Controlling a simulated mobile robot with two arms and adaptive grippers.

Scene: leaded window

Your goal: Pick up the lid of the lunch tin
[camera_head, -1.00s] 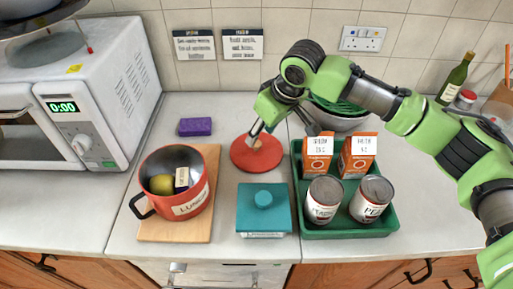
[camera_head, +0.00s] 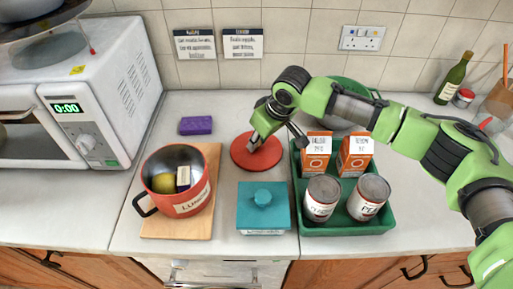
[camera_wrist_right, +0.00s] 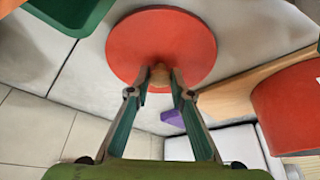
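The lunch tin (camera_head: 192,205) is a red pot with a black handle and a "LUNCH" label, standing open on a wooden board. Its lid is most likely the round red disc (camera_head: 243,155) lying on the counter behind the teal box. The lid also shows in the right wrist view (camera_wrist_right: 195,45), with a small wooden knob (camera_wrist_right: 160,76) at its middle. My right gripper (camera_head: 256,146) is down at the lid. In the wrist view its fingertips (camera_wrist_right: 161,78) close on both sides of the knob, with no clear gap. My left gripper is not in view.
A teal lidded box (camera_head: 263,220) stands in front of the lid. A green tray (camera_head: 343,229) with cans and cartons is to the right, close to my right gripper. A purple sponge (camera_head: 196,125) lies left of the lid. The microwave (camera_head: 105,90) stands farther left.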

